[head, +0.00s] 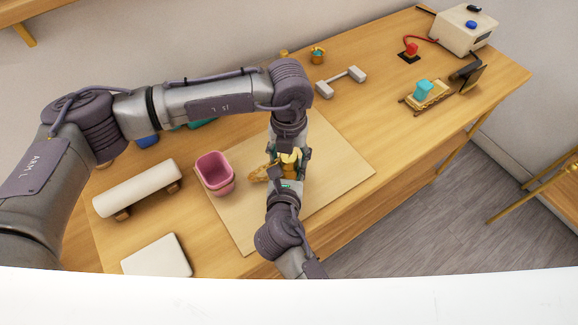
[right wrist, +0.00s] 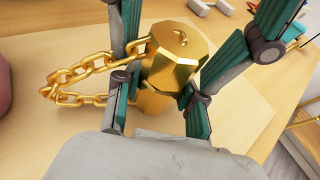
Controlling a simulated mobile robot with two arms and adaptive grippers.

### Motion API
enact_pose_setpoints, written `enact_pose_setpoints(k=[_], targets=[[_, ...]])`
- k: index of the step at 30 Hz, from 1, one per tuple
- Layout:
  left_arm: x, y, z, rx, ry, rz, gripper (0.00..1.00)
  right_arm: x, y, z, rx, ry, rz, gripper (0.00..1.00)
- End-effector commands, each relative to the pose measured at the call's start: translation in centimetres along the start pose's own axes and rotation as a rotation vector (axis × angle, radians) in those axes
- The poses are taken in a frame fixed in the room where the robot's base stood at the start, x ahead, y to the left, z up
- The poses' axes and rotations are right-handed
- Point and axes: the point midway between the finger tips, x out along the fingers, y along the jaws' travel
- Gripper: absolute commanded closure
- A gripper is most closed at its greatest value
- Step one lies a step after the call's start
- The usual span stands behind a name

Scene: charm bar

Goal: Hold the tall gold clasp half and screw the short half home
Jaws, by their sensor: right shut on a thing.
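My right gripper (right wrist: 157,112) is shut on the lower half, one teal-padded finger on each side. My left gripper (head: 290,150) comes from the far side, its fingers on either side of the upper half; whether they press on it is unclear. Which half is taller is unclear.
The clasp is over a pale mat (head: 335,185). A pink cup (head: 214,173) stands close on the left, beyond it a white roll (head: 137,188) and a white pad (head: 157,256). A grey dumbbell-shaped piece (head: 341,80) lies behind. The mat's right side is clear.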

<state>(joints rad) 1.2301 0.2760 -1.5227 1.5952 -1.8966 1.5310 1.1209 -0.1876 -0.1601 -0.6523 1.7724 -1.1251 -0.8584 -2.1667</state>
Motion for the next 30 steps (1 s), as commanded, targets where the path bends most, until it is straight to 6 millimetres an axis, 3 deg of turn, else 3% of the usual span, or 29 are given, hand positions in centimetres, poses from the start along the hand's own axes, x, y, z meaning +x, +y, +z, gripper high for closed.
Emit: enact_pose_setpoints(k=[2, 9, 10, 14, 24, 30], targets=[[0.0, 0.0, 0.0, 0.000, 0.000, 0.000, 0.57, 0.0, 0.0, 0.0, 0.000, 0.000, 0.000, 1.00], [0.0, 0.0, 0.0, 0.000, 0.000, 0.000, 0.97, 0.0, 0.0, 0.0, 0.000, 0.000, 0.000, 1.00], [0.0, 0.0, 0.0, 0.000, 0.000, 0.000, 0.56, 0.0, 0.0, 0.0, 0.000, 0.000, 0.000, 1.00], [0.0, 0.0, 0.0, -0.001, 0.000, 0.000, 0.34, 0.0, 0.0, 0.0, 0.000, 0.000, 0.000, 1.00], [-0.2, 0.0, 0.0, -0.001, -0.001, 0.000, 0.32, 0.0, 0.0, 0.0, 0.000, 0.000, 0.000, 1.00], [-2.0, 0.0, 0.1, -0.001, -0.003, 0.000, 0.32, 0.0, 0.0, 0.0, 0.000, 0.000, 0.000, 1.00]])
